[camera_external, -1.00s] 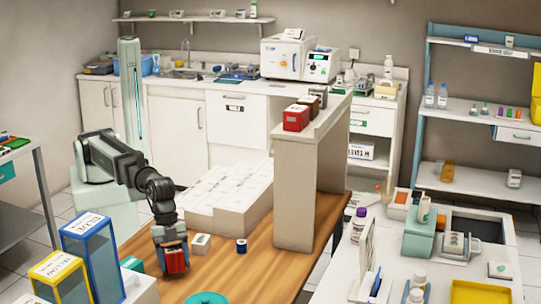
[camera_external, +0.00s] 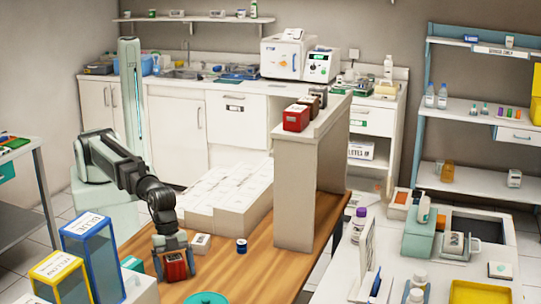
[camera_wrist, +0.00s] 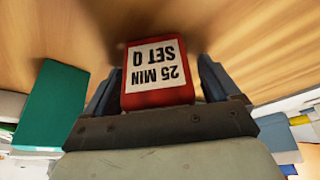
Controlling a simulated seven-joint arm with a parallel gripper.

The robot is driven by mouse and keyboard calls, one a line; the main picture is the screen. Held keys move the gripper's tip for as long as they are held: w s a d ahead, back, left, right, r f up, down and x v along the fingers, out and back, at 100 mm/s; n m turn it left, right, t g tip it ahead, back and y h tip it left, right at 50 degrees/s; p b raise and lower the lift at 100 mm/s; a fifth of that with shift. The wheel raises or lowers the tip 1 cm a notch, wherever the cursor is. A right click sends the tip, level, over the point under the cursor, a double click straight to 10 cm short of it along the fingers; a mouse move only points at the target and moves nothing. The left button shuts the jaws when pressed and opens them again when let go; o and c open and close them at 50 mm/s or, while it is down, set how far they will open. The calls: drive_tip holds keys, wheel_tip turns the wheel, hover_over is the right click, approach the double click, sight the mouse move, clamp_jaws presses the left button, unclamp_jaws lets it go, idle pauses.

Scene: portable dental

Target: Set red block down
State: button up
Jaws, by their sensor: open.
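The red block (camera_external: 175,268) sits on the wooden table (camera_external: 262,268). My gripper (camera_external: 175,272) is open, with one finger on each side of the block and pointing down. In the wrist view, the fingers of my gripper (camera_wrist: 158,80) stand apart from the block's sides, with narrow gaps. The block's underside is hidden.
A small white box (camera_external: 200,243) and a dark blue can (camera_external: 241,246) stand right of the block. A teal round item (camera_external: 206,298) lies in front. A blue-framed box (camera_external: 90,250) and a yellow-framed box (camera_external: 58,280) stand left. A tall beige shelf (camera_external: 296,195) rises at right.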

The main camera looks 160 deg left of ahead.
drive_tip(key=shift+r, duration=0.1)
drive_tip(key=v, duration=1.2)
drive_tip(key=shift+r, duration=0.1)
idle(0.4)
